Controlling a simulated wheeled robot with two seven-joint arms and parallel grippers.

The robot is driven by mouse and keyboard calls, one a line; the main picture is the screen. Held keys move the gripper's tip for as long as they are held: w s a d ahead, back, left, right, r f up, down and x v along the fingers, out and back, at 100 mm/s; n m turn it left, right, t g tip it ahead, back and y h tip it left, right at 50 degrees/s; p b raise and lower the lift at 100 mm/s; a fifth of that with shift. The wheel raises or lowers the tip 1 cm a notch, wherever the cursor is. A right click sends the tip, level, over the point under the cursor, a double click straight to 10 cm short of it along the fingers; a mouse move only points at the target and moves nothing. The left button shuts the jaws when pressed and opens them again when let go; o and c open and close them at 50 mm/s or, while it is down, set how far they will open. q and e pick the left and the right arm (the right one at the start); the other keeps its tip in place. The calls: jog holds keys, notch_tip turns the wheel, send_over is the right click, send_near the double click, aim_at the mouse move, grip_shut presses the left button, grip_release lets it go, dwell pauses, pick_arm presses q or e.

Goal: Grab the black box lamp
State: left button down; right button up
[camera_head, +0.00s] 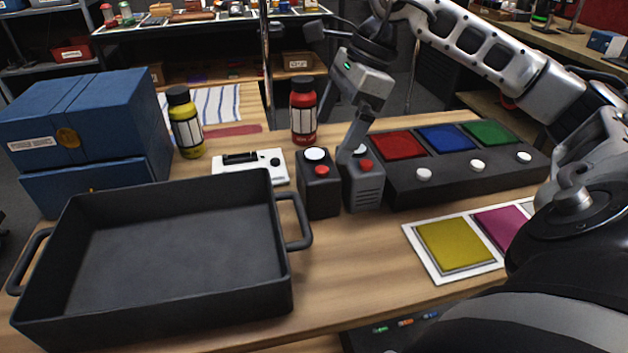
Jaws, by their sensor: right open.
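Two small black boxes, each with a round white top piece and a red button, stand side by side mid-table. The left black box (319,191) is in full view. My right gripper (343,133) is open and points down over the two boxes. One finger reaches down in front of the right box's top; I cannot tell whether it touches. My left gripper is out of view.
A black tray (283,237) with handles fills the front left. A black panel (455,180) with red, blue and green squares stands right. A red bottle (303,115), a yellow bottle (186,127), a white device (268,162), blue boxes (75,120) and a colour card (430,262) surround the boxes.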

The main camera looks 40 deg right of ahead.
aim_at(319, 159)
jog(key=x, duration=0.9)
jog(key=shift+w+a+f+p, duration=0.15)
jog(key=shift+f+p, duration=0.1)
jog(key=shift+p, duration=0.1)
jog(key=c, duration=1)
jog(key=shift+r, duration=0.1)
jog(key=shift+c, duration=0.3)
